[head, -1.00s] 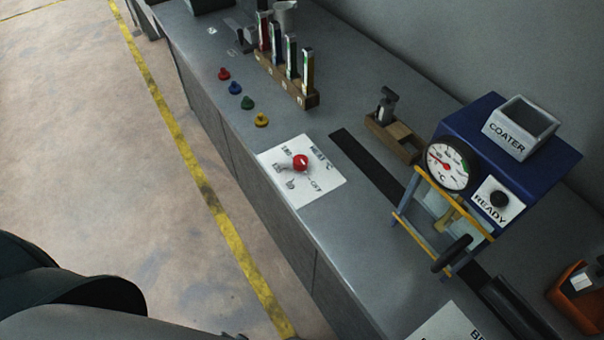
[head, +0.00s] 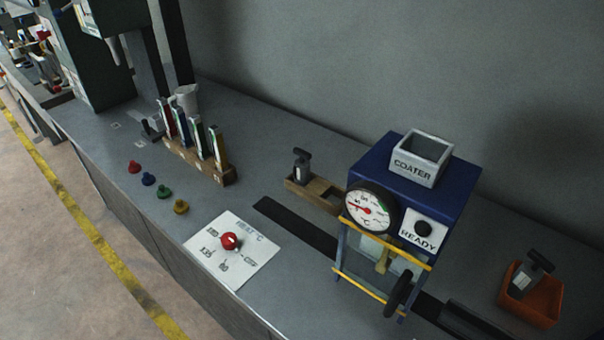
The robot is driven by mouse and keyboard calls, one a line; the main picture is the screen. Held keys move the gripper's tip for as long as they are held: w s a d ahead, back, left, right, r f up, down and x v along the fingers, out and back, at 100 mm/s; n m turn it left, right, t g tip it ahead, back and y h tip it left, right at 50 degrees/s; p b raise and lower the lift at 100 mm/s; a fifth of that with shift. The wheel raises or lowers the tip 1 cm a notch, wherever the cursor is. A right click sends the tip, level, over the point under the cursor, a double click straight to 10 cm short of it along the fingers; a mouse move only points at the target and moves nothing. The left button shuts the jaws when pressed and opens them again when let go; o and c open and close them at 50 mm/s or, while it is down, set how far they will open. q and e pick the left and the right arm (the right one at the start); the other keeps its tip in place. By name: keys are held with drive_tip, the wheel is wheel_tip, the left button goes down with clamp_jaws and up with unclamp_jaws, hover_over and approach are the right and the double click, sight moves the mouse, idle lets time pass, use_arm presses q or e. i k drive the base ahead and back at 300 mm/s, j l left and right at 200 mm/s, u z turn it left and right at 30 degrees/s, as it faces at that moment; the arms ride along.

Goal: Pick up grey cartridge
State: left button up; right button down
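A grey cartridge-like piece with a dark top (head: 302,167) stands upright in a wooden holder (head: 326,200), left of the blue coater. A similar grey piece with a dark top (head: 524,277) leans in an orange bin (head: 541,314) at the far right. I cannot tell from this view which of them is the grey cartridge. Neither of my grippers is in view.
The blue coater (head: 455,197) with gauge and yellow-framed front stands on the grey bench. A wooden rack (head: 204,168) holds several coloured upright pieces. Red, blue, green and yellow knobs and a white dial plate (head: 207,256) lie along the front. A wall closes the back.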

sight(301, 167)
drive_tip(key=z, duration=0.55)
drive_tip(key=j+z, duration=0.65)
drive_tip(key=z, duration=0.15)
drive_tip(key=k+j+z, duration=0.1)
drive_tip(key=j+z, duration=0.3)
drive_tip(key=k+j+z, duration=0.1)
drive_tip(key=j, duration=0.35)
drive_tip(key=k+j+z, duration=0.1)
drive_tip(key=k+j, duration=0.15)
drive_tip(key=j, duration=0.15)
drive_tip(key=k+j+z, duration=0.1)
drive_tip(key=j, duration=0.3)
drive_tip(key=k+j+z, duration=0.1)
drive_tip(key=k+j, duration=0.2)
